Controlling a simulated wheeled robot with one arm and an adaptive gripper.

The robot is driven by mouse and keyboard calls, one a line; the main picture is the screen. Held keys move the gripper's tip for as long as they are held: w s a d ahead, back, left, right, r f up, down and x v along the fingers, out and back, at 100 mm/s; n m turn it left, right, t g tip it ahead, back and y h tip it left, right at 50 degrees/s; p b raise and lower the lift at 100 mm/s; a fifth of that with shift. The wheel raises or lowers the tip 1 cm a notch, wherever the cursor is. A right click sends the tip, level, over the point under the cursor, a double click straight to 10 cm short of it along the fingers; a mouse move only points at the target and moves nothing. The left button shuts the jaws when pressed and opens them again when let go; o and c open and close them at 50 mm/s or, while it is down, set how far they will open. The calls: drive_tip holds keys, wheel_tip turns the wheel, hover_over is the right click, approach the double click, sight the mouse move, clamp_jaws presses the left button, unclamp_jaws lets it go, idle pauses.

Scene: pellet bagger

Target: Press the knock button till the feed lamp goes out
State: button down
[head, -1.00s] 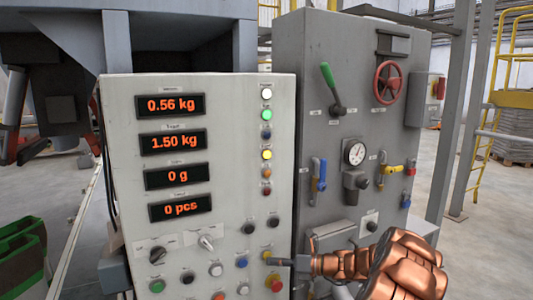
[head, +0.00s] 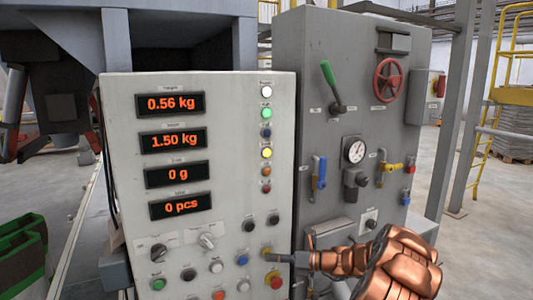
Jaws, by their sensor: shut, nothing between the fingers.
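The light grey control panel (head: 120,110) carries a column of lamps on its right side. The white lamp (head: 266,91), green lamp (head: 266,113) and yellow lamp (head: 266,152) look lit. The blue lamp (head: 266,131) and the lower orange lamp (head: 266,170) look dim. The labels are too small to read, so I cannot tell which is the feed lamp or the knock button. My gripper (head: 277,257) is shut and empty, its tip just right of a small yellow button (head: 267,251). I cannot tell whether they touch.
A red button on a yellow base (head: 274,281) sits just below my gripper. A blue button (head: 242,259) and black buttons (head: 248,226) are close by. The grey cabinet (head: 320,220) with valves and a gauge (head: 354,150) stands on the right.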

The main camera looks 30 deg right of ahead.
drive_tip(key=shift+s, duration=0.1)
idle(0.3)
drive_tip(key=shift+s+a+p, duration=0.1)
drive_tip(key=shift+s+p, duration=0.25)
drive_tip(key=shift+s, duration=0.25)
drive_tip(key=s, duration=0.6)
drive_tip(key=shift+a+p, duration=0.2)
drive_tip(key=shift+p, duration=0.25)
drive_tip(key=shift+a, duration=0.1)
idle(1.4)
